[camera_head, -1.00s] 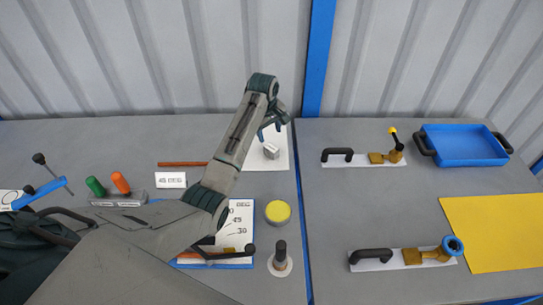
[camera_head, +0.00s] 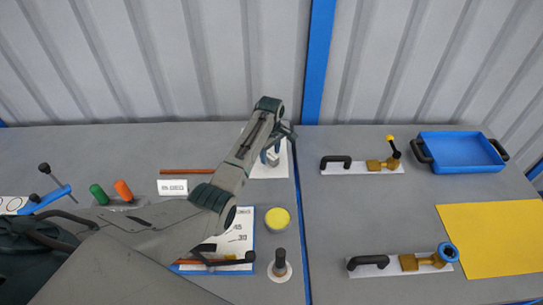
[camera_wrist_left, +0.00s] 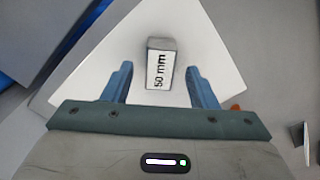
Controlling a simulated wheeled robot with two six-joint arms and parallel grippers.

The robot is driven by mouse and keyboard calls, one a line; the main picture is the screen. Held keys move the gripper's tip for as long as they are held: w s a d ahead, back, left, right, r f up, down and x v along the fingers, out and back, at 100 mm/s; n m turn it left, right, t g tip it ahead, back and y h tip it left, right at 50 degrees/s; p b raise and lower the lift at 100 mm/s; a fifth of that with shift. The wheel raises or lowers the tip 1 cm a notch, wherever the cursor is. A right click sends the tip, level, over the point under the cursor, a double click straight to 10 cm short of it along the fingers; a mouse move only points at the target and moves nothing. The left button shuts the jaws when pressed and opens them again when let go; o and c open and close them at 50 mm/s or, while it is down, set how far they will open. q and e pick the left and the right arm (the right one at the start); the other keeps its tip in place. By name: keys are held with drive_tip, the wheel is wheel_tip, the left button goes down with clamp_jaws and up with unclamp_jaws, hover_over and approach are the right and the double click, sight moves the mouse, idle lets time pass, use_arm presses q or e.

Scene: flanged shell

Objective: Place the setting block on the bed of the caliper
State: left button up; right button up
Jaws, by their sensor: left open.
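The setting block (camera_wrist_left: 162,62), a small grey block with a white "50 mm" label, lies on a white sheet (camera_wrist_left: 205,35) in the left wrist view. In the head view the block (camera_head: 272,159) is partly covered by my left gripper (camera_head: 271,152). My left gripper (camera_wrist_left: 159,82) is open, its blue fingers on either side of the near part of the block, with gaps to both. I cannot tell for sure which thing is the caliper; two white plates with black handles and brass parts lie at right, one far (camera_head: 340,168) and one near (camera_head: 395,267). My right gripper is not in view.
A blue tray (camera_head: 463,149) and a yellow sheet (camera_head: 490,238) lie at right. A yellow-topped cylinder (camera_head: 277,219), a black knob on a white disc (camera_head: 280,264) and a card stand (camera_head: 172,188) are near my left arm. Bare table lies between the two plates.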

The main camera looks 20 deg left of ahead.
use_arm(q)
drive_tip(key=shift+f, duration=0.9)
drive_tip(key=shift+c, duration=0.4)
clamp_jaws()
drive_tip(key=shift+r, duration=0.15)
